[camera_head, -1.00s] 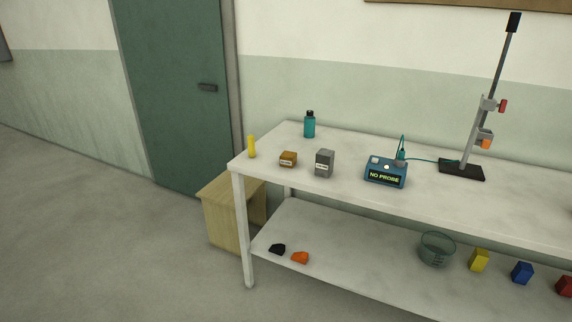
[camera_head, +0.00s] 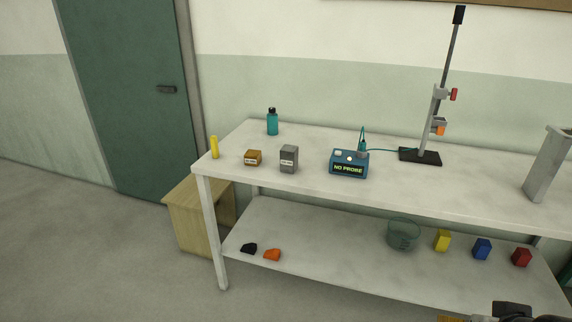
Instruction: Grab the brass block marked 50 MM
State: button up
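A small brass-coloured block (camera_head: 253,154) with a pale label on its front sits on the bench top (camera_head: 380,190), near the left end. The label is too small to read for certain. A taller grey block (camera_head: 289,154), also labelled, stands just to its right with a gap between them. Nothing covers the brass block and nothing holds it. I cannot make out my gripper's fingers; only a dark part, likely of my arm, shows at the bottom right edge, well away from the block.
A grey upright piece (camera_head: 549,165) stands at right. The lower shelf (camera_head: 330,255) holds a glass bowl and coloured blocks. Floor at left is clear.

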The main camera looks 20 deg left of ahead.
aim_at(252, 157)
jog(key=i+j+z, duration=0.1)
jog(key=j, duration=0.3)
jog(key=i+j+z, duration=0.1)
jog(key=j, duration=0.35)
jog(key=i+j, duration=0.2)
jog(key=j, duration=0.25)
jog(key=i+j+z, duration=0.15)
jog(key=j, duration=0.3)
jog(key=j+z, duration=0.1)
jog(key=j, duration=0.35)
jog(key=i, duration=0.05)
